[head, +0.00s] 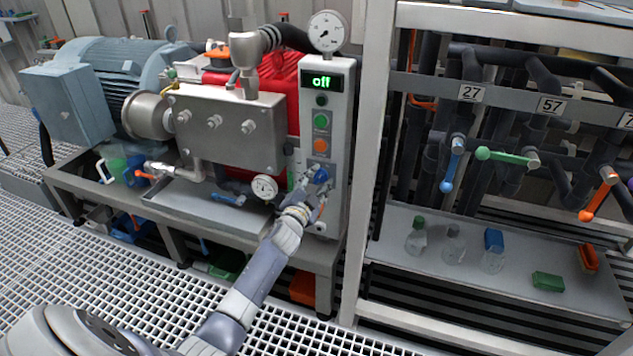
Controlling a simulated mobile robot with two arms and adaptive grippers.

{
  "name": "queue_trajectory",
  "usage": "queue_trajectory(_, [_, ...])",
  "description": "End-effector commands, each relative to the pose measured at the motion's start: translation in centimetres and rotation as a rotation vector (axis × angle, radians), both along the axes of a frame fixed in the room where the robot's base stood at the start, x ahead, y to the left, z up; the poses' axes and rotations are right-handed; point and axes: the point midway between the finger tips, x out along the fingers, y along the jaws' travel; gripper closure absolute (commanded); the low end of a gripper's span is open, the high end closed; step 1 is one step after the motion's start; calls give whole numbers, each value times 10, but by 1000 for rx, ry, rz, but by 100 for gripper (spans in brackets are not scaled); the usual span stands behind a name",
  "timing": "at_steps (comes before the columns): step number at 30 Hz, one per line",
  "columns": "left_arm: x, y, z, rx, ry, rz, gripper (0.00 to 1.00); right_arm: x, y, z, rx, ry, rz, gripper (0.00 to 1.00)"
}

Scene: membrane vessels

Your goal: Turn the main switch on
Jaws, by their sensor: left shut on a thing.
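The grey control panel (337,88) stands upright at the right end of the pump bench. My left gripper (312,184) reaches up from below and is shut on the blue knob. The fingers partly hide the knob, so its exact angle is hard to tell. My right gripper is not in view.
A round gauge (326,31) tops the panel, and another gauge (264,187) sits left of my gripper. A white frame post (367,150) stands close on the right. Beyond it, a shelf (400,246) holds bottles. Grating floor (60,270) lies open in front.

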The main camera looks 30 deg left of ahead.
Motion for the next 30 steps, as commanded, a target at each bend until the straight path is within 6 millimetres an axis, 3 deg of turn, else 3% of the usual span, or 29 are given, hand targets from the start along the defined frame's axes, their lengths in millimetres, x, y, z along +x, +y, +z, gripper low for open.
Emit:
queue_trajectory(4, [0, 0, 1, 4, -1, -1, 87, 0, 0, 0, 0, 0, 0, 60])
queue_trajectory(5, [0, 0, 1, 5, -2, -1, 61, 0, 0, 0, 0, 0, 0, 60])
queue_trajectory(7, [0, 0, 1, 3, -1, -1, 45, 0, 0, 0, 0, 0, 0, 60])
queue_trajectory(8, [0, 0, 1, 3, -1, -1, 43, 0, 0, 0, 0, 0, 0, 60])
queue_trajectory(20, [-3, -1, 0, 1, 0, -1, 43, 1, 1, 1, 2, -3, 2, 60])
queue_trajectory(25, [-21, -5, -1, 1, 0, -1, 43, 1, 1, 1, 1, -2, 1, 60])
queue_trajectory(30, [-52, -13, -1, 1, 0, -1, 43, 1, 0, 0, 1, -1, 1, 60])
